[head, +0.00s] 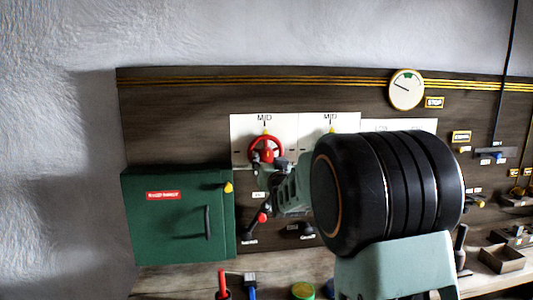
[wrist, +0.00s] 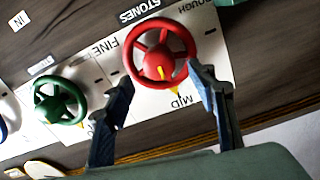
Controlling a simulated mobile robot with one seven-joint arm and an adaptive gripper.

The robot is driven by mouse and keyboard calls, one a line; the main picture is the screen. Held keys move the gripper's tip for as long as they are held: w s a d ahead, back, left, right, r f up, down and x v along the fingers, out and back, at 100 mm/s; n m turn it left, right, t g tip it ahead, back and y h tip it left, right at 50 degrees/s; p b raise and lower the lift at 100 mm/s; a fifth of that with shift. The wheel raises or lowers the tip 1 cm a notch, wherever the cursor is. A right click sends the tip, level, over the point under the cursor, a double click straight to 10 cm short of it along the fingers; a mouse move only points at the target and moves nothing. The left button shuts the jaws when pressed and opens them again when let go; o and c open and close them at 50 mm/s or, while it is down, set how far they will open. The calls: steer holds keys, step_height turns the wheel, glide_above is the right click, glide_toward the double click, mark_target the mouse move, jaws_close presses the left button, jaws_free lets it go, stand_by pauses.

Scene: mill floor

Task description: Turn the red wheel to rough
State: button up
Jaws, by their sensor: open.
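The red wheel (wrist: 160,58) is a spoked handwheel on a white plate (wrist: 185,105) lettered STONES, FINE, MID and ROUGH. It also shows in the head view (head: 266,137), partly covered by my gripper. A yellow mark on the wheel points toward MID. In the wrist view, which is upside down, FINE lies to the left and ROUGH at the upper right. My gripper (wrist: 161,82) is open, one finger on each side of the wheel's MID side. The right fingertip is close to the rim; I cannot tell if it touches.
A green wheel (wrist: 60,101) sits on a neighbouring plate. In the head view, a green cabinet (head: 180,235) stands at left, and a red-knobbed lever (head: 262,217) is below the red wheel. A round gauge (head: 406,90) hangs above. Tools lie on the bench (head: 185,282).

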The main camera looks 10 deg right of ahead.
mark_target(268, 156)
steer(key=shift+w+p, duration=0.8)
steer(key=shift+w, duration=2.8)
steer(key=shift+c, duration=0.4)
steer(key=c, duration=1.1)
